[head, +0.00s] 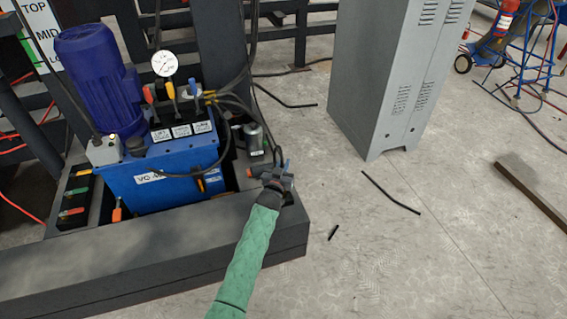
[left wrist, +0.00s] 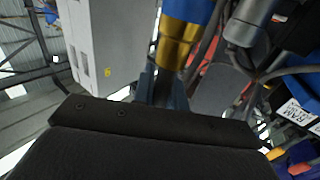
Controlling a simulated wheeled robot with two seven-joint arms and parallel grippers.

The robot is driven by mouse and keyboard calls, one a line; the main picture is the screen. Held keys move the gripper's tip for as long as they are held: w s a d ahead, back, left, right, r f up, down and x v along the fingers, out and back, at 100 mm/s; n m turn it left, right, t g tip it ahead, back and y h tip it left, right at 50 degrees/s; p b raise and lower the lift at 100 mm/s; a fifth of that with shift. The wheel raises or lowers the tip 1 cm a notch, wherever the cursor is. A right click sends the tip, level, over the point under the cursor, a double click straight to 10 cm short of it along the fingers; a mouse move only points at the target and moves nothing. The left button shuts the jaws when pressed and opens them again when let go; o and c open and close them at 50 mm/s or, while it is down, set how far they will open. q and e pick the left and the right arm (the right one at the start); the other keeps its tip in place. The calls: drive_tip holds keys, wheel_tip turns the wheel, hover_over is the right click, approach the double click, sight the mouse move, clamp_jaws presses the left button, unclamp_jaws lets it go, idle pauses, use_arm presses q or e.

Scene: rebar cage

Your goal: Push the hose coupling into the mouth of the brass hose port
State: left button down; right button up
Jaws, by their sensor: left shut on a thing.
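My left gripper (head: 279,173), on the green-sleeved arm, is at the right end of the blue hydraulic unit, above the dark base frame. It is shut on a small part, taken to be the hose coupling, whose outline is partly hidden by the fingers. An orange-tipped dark piece (head: 253,172) shows just left of the gripper. In the left wrist view a blue cylinder with a brass-coloured band (left wrist: 175,45) lies at the fingertips. I cannot tell whether it is the coupling or the port, or whether the two touch. My right gripper is not in view.
The blue hydraulic unit (head: 165,180) carries a gauge (head: 165,64), coloured levers and black hoses. A grey cabinet (head: 385,75) stands at back right. The floor to the right is mostly clear, with thin dark bars.

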use_arm(q)
drive_tip(key=shift+f, duration=0.4)
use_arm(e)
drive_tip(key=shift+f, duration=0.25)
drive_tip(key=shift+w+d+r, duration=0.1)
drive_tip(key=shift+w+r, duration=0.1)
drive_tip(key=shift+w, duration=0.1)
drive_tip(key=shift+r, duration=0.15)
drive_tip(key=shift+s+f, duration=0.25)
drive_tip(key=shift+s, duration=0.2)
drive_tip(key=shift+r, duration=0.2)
use_arm(q)
drive_tip(key=shift+p, duration=0.3)
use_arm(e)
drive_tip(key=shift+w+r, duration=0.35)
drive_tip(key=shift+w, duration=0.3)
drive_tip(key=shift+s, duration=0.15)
